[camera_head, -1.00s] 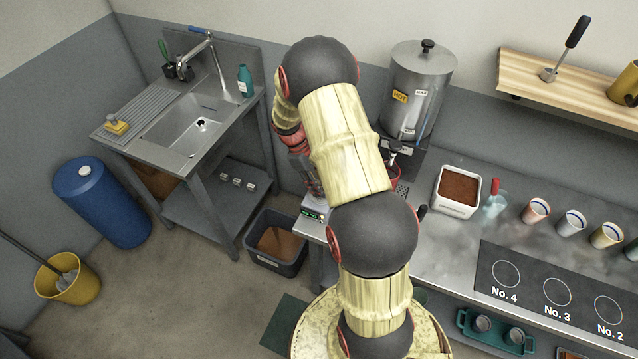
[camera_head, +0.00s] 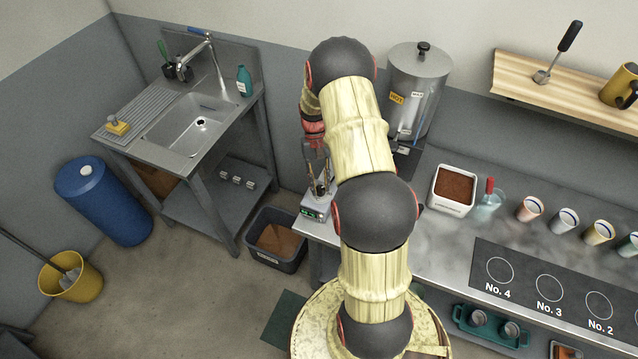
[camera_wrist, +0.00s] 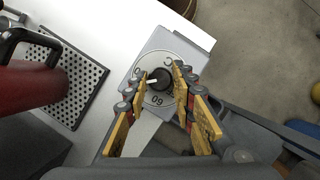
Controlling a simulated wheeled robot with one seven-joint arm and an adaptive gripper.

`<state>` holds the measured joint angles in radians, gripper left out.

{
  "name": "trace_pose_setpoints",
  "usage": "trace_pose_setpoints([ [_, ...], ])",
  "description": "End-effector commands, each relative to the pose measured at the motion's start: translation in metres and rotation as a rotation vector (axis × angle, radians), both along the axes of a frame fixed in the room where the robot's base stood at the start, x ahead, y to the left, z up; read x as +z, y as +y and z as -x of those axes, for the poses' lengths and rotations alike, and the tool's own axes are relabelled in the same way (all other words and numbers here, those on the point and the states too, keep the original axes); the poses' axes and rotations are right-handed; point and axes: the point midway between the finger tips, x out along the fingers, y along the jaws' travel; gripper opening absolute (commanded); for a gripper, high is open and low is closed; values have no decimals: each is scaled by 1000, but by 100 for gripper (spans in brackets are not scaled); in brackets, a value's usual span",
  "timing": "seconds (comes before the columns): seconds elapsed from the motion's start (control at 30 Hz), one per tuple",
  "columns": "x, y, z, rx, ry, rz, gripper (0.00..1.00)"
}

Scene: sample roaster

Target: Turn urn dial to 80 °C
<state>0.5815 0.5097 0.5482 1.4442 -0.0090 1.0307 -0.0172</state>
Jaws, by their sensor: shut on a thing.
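The metal urn (camera_head: 420,85) stands at the back of the counter, partly behind my arm. A grey box (camera_head: 316,207) with a small green display sits at the counter's left end. In the wrist view a black dial knob (camera_wrist: 161,77) with a white pointer sits on a round printed plate (camera_wrist: 149,66). "60" reads upside down below the knob; other figures are partly hidden by my fingers. My gripper (camera_wrist: 160,80) has its yellow-padded fingers on both sides of the knob, shut on it. In the head view my gripper (camera_head: 319,185) is over the box, its fingertips small and unclear.
A perforated drip tray (camera_wrist: 70,85) and a red part (camera_wrist: 30,85) lie left of the dial in the wrist view. The counter (camera_head: 415,235) ends close by the box, with floor beyond. A dark bin (camera_head: 275,240) stands below. A white container (camera_head: 453,190) is farther right.

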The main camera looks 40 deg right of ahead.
Motion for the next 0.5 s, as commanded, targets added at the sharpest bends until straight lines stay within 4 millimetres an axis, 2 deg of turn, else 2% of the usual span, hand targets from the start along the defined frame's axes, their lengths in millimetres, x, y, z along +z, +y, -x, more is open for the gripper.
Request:
trace_pose_setpoints([
  [0.03, -3, 3, 7, -43, 16, -10, 0],
  [0.5, -4, 3, 9, -393, 17, -10, 0],
])
